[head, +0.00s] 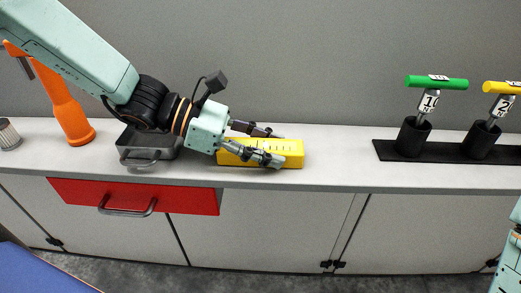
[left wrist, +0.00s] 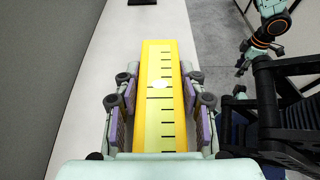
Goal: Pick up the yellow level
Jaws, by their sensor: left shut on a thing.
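The yellow level (head: 292,148) is a long yellow block with black marks on its face. It appears to rest on the counter in the middle of the head view. My left gripper (head: 279,151) reaches over it from the left, with one finger along each long side. In the left wrist view the level (left wrist: 160,55) runs lengthwise between the finger pads of my left gripper (left wrist: 160,88), which is shut on it. My right gripper (left wrist: 243,63) shows small and dark at the upper right of the left wrist view; its opening is unclear.
A grey metal tray (head: 140,153), an orange robot-like stand (head: 72,122) and a ribbed cup (head: 8,135) are at left. A red drawer (head: 185,198) is below. A black rack (head: 447,152) holds green (head: 436,82) and yellow (head: 499,87) T-handles. Counter between level and rack is clear.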

